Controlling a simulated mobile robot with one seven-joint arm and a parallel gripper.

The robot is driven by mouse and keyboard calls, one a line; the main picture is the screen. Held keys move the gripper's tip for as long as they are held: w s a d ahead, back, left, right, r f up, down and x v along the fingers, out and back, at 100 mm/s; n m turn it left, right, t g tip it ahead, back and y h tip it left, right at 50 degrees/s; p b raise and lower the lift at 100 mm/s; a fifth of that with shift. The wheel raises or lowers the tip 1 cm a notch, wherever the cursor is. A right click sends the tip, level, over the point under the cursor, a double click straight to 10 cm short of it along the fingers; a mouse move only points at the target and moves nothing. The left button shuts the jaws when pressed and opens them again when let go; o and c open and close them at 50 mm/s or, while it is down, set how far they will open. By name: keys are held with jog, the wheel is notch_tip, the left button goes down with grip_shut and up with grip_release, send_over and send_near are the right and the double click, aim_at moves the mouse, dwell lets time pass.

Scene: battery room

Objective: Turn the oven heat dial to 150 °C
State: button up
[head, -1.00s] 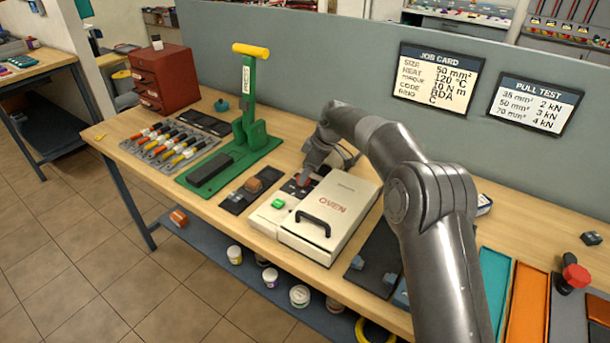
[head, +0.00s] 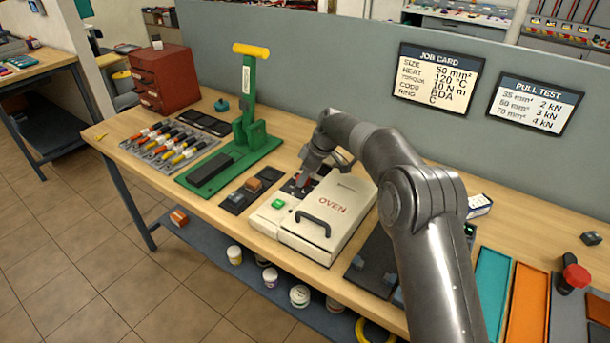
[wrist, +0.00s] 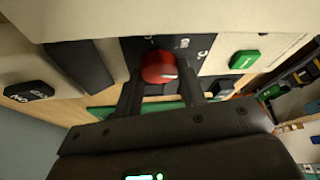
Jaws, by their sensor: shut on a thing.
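The oven (head: 335,212) is a cream box with a black handle on its lid, on the workbench. Its control strip at the left bears a green button (head: 278,204) and a dark dial panel. The red heat dial (wrist: 159,67) sits on the dark panel in the wrist view, with a pale mark on its right side. My gripper (wrist: 161,88) is over the panel, its two fingers on either side of the dial, shut on it. In the head view my gripper (head: 302,182) mostly hides the dial. The scale numbers are too blurred to read.
A job card (head: 437,77) on the partition reads HEAT 120 °C. A green press with a yellow handle (head: 251,50) stands left of the oven. A small dark tray (head: 233,203) lies between them. Teal and orange trays (head: 526,305) lie at the right.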

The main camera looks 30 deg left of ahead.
jog(key=shift+c, duration=0.7)
jog(key=shift+m, duration=0.3)
jog(key=m+t, duration=0.1)
jog(key=m, duration=0.1)
jog(key=shift+s+m, duration=0.1)
jog(key=shift+m, duration=0.2)
jog(key=m+t, duration=0.1)
jog(key=m, duration=0.1)
jog(key=m+t, duration=0.1)
jog(key=m, duration=0.2)
jog(key=shift+s+a, duration=0.1)
jog(key=shift+s, duration=0.1)
jog(key=m, duration=0.2)
jog(key=m+t+h, duration=0.1)
jog(key=m, duration=0.1)
jog(key=shift+a+t, duration=0.1)
jog(key=shift+t, duration=0.2)
jog(key=m+h, duration=0.1)
jog(key=m, duration=0.1)
jog(key=m+t, duration=0.1)
jog(key=m, duration=0.1)
jog(key=shift+s+m+h, duration=0.1)
jog(key=shift+m+h, duration=0.3)
